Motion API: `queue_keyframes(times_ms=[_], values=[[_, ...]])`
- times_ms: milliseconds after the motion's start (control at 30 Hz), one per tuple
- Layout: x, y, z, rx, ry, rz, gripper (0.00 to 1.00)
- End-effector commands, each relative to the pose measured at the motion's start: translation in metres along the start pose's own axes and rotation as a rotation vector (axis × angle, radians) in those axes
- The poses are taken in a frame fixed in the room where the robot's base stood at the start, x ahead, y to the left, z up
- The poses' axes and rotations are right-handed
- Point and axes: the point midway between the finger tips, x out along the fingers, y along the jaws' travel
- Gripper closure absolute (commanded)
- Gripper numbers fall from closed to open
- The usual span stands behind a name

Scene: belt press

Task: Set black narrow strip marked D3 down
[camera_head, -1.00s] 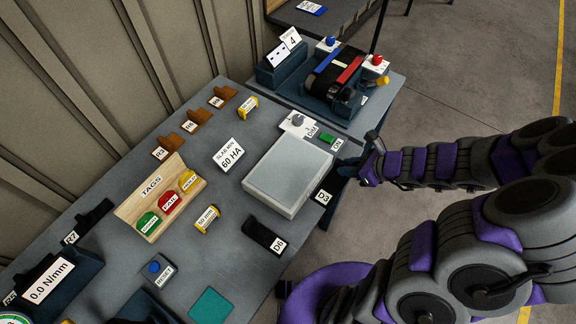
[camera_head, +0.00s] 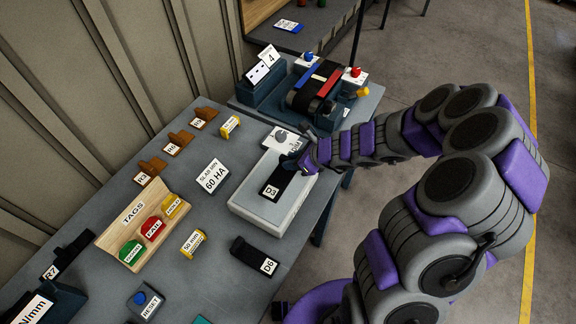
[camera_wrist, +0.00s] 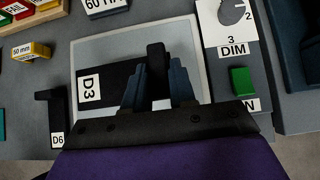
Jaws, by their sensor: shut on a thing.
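The black narrow strip marked D3 (camera_head: 281,181) lies over the pale grey slab (camera_head: 244,207), its white label toward the picture's lower left. My gripper (camera_head: 300,163) holds the strip at the end away from the label. In the wrist view the strip (camera_wrist: 115,84) runs left from between my two fingers (camera_wrist: 158,84), and the pale slab (camera_wrist: 135,54) is behind it. Whether the strip touches the slab or hovers just above it, I cannot tell. My fingers hide part of the strip.
The DIM dial (camera_head: 281,137) and a green button (camera_wrist: 242,81) are close by. The tags rack (camera_head: 136,228), a 50 mm block (camera_head: 193,243) and the 60 HA card (camera_head: 212,176) stand on the table.

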Motion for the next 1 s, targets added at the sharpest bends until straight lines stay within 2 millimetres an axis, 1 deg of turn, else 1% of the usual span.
queue_keyframes(times_ms=[33,100,233,333,500,733,767,1000], values=[[0.006,0.000,0.004,-0.003,0.000,0.001,1.00],[0.011,-0.001,0.008,-0.003,0.000,0.001,1.00],[0.015,-0.001,0.011,-0.001,0.000,0.000,1.00],[0.021,-0.001,0.005,0.002,-0.001,0.001,1.00],[0.037,-0.001,-0.012,0.002,0.001,0.000,1.00],[0.038,-0.002,-0.013,0.000,0.001,-0.001,1.00],[0.038,-0.002,-0.013,-0.001,0.001,-0.001,0.74],[0.038,-0.002,-0.013,0.000,0.001,-0.001,0.51]])
